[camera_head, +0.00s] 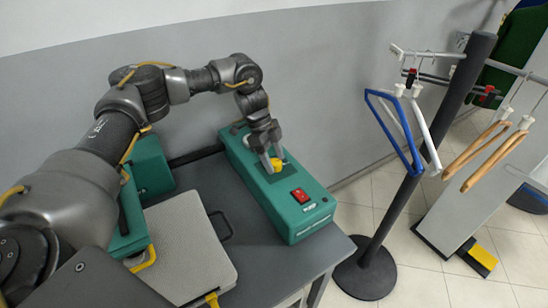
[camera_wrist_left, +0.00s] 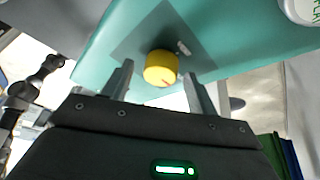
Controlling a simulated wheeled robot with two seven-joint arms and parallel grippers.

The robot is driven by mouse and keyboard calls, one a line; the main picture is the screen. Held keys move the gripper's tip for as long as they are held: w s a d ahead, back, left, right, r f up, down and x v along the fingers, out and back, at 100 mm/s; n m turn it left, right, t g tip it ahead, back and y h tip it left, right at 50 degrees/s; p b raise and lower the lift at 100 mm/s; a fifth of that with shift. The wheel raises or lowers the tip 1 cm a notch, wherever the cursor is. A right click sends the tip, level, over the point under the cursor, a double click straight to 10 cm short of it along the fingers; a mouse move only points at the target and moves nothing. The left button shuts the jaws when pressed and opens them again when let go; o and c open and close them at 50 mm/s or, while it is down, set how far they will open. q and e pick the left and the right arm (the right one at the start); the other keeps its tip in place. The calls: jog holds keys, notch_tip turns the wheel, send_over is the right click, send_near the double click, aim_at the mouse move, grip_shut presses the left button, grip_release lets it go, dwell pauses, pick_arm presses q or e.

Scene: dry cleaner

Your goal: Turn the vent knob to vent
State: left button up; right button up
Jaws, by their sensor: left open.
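The vent knob is a yellow round knob (camera_head: 277,163) on top of a long green box (camera_head: 300,217) on a grey table. In the left wrist view the yellow knob (camera_wrist_left: 161,68) sits on a darker square patch of the green surface, with a small pale mark beside it. My left gripper (camera_head: 270,165) is above the box at the knob, its fingers pointing down. In the left wrist view the open fingers (camera_wrist_left: 158,85) stand either side of the knob, with gaps visible. My right gripper is not in view.
A red switch (camera_head: 300,196) is on the box near its front end. A grey padded board (camera_head: 190,250) with yellow handles lies to the left. A dark pole (camera_head: 420,160) and hangers (camera_head: 395,130) stand to the right. A wall is close behind the box.

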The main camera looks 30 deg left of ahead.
pick_arm(q)
jog(key=c, duration=1)
jog(key=shift+r+n+t+p, duration=0.2)
jog(key=shift+n+t+p, duration=0.1)
jog(key=shift+n+p, duration=0.55)
jog(key=n+t+y+p, duration=0.1)
jog(key=n+p, duration=0.3)
jog(key=p, duration=0.3)
jog(key=n+t+y+p, duration=0.1)
jog(key=n+p, duration=0.3)
jog(key=p, duration=0.3)
jog(key=n+t+p, duration=0.2)
jog(key=n+p, duration=0.3)
jog(key=p, duration=0.2)
jog(key=shift+s+d+r+y, duration=0.1)
jog(key=shift+s+d+y, duration=0.1)
jog(key=shift+s+y, duration=0.2)
jog(key=shift+f+n+y+p, duration=0.2)
jog(key=shift+n+y+p, duration=0.2)
jog(key=shift+n+p, duration=0.4)
jog(key=shift+w+n+y, duration=0.1)
jog(key=shift+n+y, duration=0.2)
jog(key=shift+n, duration=0.55)
jog(key=o, duration=1)
